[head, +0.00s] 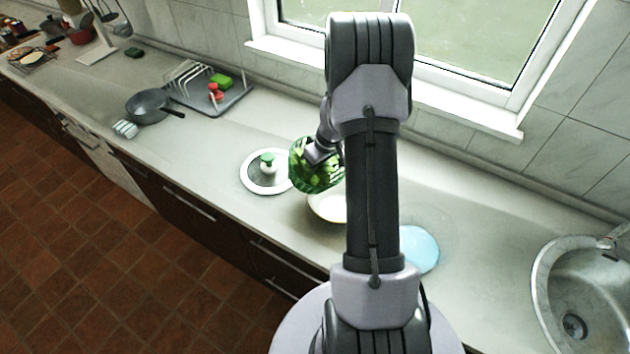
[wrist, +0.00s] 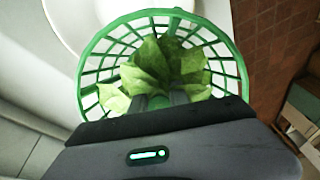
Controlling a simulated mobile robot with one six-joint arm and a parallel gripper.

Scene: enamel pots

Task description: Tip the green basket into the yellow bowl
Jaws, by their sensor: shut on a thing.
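The green basket (head: 309,181) is an open lattice basket with green leafy pieces inside. My gripper (head: 320,154) is shut on it and holds it up over the counter. In the wrist view the basket (wrist: 238,68) spreads out ahead of my gripper (wrist: 160,101), with large green leaves (wrist: 170,62) still in it. A pale cream bowl (head: 326,209), likely the yellow bowl, stands on the counter just below and slightly right of the basket. My arm hides its right side. The frames do not clearly show how far the basket is tilted.
A white plate (head: 249,180) with a green-topped item (head: 268,163) lies left of the bowl. A light blue disc (head: 421,249) lies right of my arm. Farther off are a sink (head: 580,290), a dish rack tray (head: 235,98) and a dark pan (head: 148,106).

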